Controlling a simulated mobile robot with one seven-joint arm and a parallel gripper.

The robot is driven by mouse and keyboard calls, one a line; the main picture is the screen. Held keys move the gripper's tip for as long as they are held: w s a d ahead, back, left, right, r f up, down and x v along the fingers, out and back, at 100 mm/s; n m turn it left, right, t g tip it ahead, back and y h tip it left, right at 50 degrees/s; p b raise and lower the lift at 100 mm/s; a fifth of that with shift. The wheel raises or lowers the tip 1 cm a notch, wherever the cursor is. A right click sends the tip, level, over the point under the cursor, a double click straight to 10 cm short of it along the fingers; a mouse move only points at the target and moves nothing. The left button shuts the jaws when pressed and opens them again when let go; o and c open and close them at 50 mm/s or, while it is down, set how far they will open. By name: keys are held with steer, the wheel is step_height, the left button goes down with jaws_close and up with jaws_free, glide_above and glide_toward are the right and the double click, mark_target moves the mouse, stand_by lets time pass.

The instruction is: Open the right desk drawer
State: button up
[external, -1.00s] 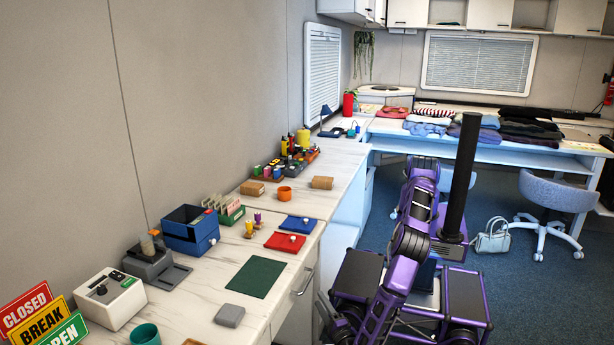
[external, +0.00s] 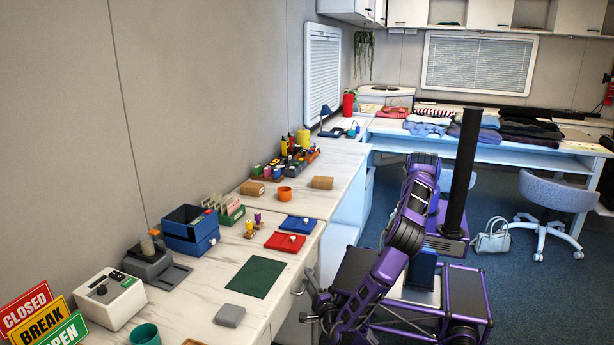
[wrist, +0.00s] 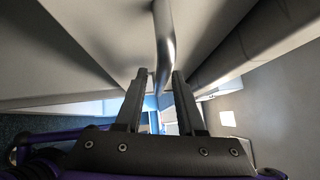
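The white desk drawer (external: 284,314) is under the worktop, and its front looks flush with the desk. Its metal bar handle (wrist: 164,35) runs down between my fingers in the wrist view, and part of it shows beside my gripper in the external view (external: 304,283). My gripper (wrist: 160,74) is open, with one dark finger on each side of the handle. A narrow gap seems to show beside the bar; I cannot tell whether either finger touches it.
On the worktop (external: 190,318) near the drawer are a green mat (external: 256,277), a grey block (external: 230,316), and red (external: 285,241) and blue (external: 297,224) trays. A chair (external: 552,194) and a handbag (external: 491,236) stand on the blue floor to the right.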

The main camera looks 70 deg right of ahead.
jaws_close()
stand_by(1.2)
